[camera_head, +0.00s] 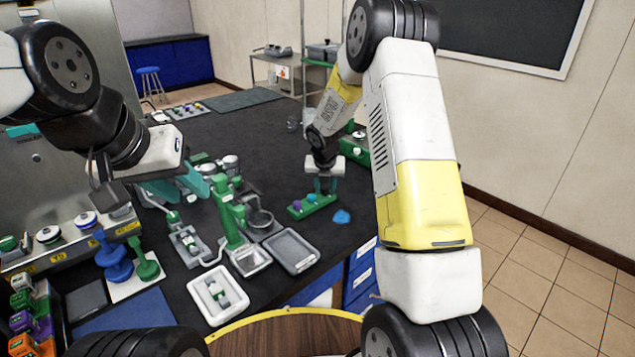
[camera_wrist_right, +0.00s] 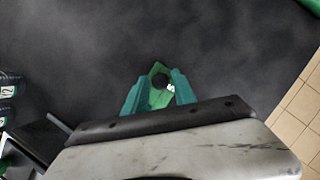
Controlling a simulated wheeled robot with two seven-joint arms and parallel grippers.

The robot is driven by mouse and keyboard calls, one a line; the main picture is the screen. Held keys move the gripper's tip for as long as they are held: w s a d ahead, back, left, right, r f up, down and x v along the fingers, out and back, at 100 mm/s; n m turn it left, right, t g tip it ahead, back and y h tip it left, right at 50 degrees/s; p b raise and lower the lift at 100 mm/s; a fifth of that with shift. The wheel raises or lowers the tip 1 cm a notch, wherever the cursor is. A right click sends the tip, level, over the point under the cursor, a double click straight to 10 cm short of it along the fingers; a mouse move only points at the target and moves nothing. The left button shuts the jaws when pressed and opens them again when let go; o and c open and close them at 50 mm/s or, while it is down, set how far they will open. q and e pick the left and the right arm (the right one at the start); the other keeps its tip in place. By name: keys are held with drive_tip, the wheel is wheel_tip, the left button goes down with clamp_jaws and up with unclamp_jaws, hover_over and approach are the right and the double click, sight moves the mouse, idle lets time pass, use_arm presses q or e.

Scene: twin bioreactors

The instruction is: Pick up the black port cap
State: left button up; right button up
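The black port cap (camera_wrist_right: 160,81) shows in the right wrist view as a dark round spot on a green holder (camera_wrist_right: 157,97). In the head view the green holder (camera_head: 312,206) lies on the dark bench with a purple and a blue cap on it; I cannot make out the black cap there. My right gripper (camera_head: 325,188) points down over the holder's far right end. Its teal fingers (camera_wrist_right: 160,77) are apart in the wrist view, with the cap between them in the picture; contact cannot be told.
A blue patch (camera_head: 342,216) lies right of the holder, near the bench edge. A grey tray (camera_head: 291,251), a green stand (camera_head: 229,215) and a white tray (camera_head: 218,295) stand to its left. A green box (camera_head: 355,149) is behind my right arm.

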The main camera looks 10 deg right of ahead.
clamp_jaws()
drive_tip(key=shift+r, duration=0.1)
